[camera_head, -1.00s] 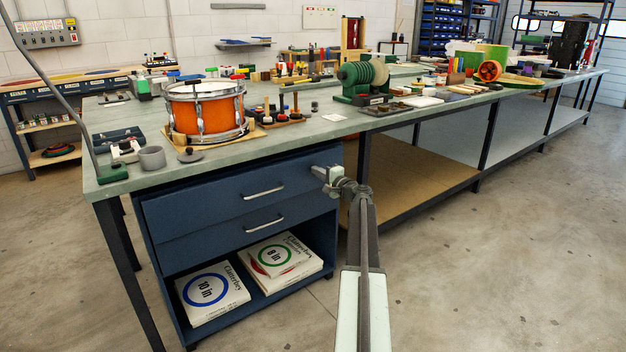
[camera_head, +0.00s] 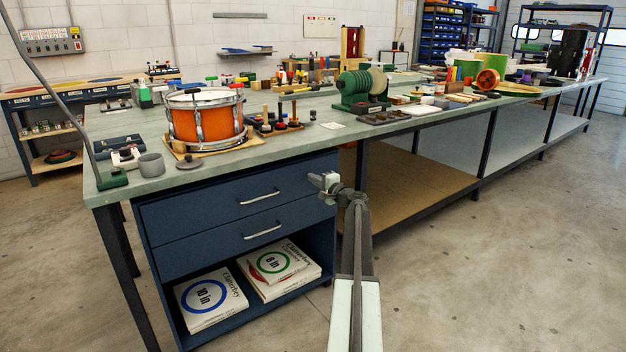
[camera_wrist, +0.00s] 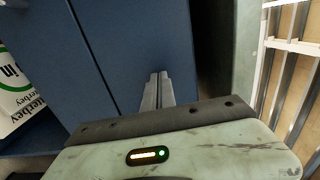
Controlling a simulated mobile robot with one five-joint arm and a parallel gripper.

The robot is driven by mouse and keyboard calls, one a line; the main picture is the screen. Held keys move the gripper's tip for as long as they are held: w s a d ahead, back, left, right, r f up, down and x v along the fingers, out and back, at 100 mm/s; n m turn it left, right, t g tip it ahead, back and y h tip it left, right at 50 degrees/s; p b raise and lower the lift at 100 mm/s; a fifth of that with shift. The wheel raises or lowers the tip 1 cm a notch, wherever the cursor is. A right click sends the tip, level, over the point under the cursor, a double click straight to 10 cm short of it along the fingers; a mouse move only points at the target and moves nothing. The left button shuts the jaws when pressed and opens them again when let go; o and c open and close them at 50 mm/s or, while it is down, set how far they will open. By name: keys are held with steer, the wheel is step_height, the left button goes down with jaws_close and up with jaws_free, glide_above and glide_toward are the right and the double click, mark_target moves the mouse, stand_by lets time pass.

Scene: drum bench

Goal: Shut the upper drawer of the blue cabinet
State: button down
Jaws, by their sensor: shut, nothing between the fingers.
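The blue cabinet (camera_head: 190,262) stands under the near left end of the bench. Its upper drawer (camera_head: 215,197) has a dark blue front and a silver bar handle (camera_head: 260,195). It looks nearly flush with the lower drawer (camera_head: 210,245); any small gap is hard to judge. My gripper (camera_head: 314,180) is at the right end of the upper drawer front, right of the handle. In the wrist view its fingers (camera_wrist: 157,80) are together and empty, pointing at the plain upper drawer front (camera_wrist: 140,40). They are at or very near its face; I cannot tell if they touch.
The green-grey bench top (camera_head: 290,155) overhangs the cabinet, with an orange drum (camera_head: 207,122) above. Boxed drumheads (camera_head: 212,297) lie in the open bay below the drawers. A dark bench leg (camera_head: 362,180) stands right of the cabinet. The floor to the right is clear.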

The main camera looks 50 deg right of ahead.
steer(key=v, duration=1.3)
steer(key=shift+w+a, duration=0.15)
